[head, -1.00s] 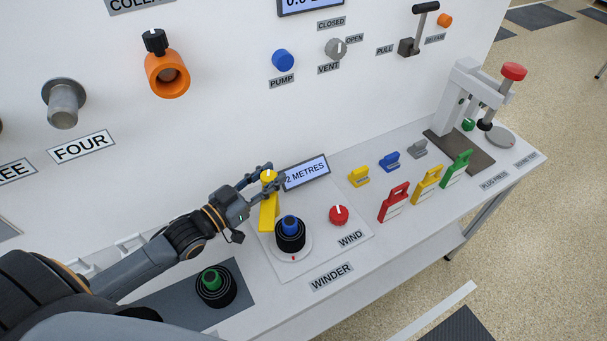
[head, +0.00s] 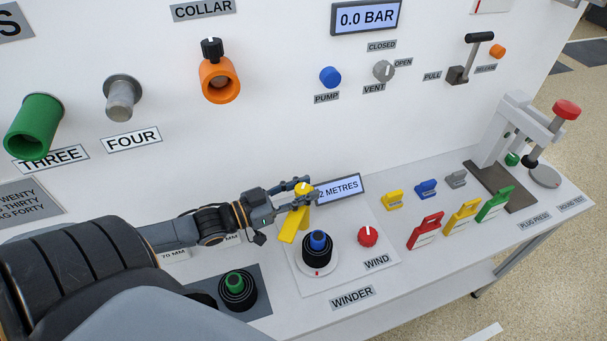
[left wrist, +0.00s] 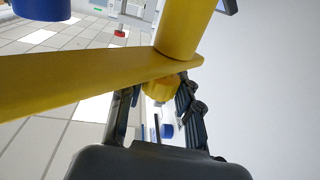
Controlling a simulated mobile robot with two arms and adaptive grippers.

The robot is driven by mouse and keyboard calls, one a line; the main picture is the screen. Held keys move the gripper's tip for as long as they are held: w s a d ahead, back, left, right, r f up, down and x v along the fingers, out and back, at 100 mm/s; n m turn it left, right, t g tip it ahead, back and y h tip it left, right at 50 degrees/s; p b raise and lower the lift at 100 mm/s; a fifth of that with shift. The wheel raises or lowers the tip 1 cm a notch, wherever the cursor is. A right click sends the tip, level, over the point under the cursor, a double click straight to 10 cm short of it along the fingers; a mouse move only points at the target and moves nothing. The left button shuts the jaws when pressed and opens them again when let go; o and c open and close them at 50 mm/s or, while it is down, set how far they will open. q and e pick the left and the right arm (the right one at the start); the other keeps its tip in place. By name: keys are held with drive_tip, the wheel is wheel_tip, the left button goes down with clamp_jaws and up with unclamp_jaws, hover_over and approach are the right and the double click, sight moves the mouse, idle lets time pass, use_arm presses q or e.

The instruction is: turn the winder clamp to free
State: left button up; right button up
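The winder clamp is a yellow knob (head: 303,187) on top of a yellow post with a flat yellow arm (head: 292,226). The arm slants down and left, beside the black spool with a blue top (head: 318,245). My left gripper (head: 302,190) comes in from the left with its fingers on both sides of the knob, and looks closed on it. In the left wrist view the yellow knob (left wrist: 160,88) sits between the dark fingertips, below the yellow arm (left wrist: 90,80). The knob's marking is too small to read surely. My right gripper is not in view.
A display reading in metres (head: 340,189) stands close behind the gripper. A red knob (head: 368,236) sits by the WIND label. A spool with a green top (head: 236,288) lies front left. Coloured clips and a press (head: 507,145) stand to the right.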

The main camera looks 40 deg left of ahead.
use_arm(q)
drive_tip(key=o, duration=0.3)
drive_tip(key=shift+r, duration=0.1)
wheel_tip(320, 180, up, 10)
drive_tip(key=shift+f, duration=0.1)
idle(0.4)
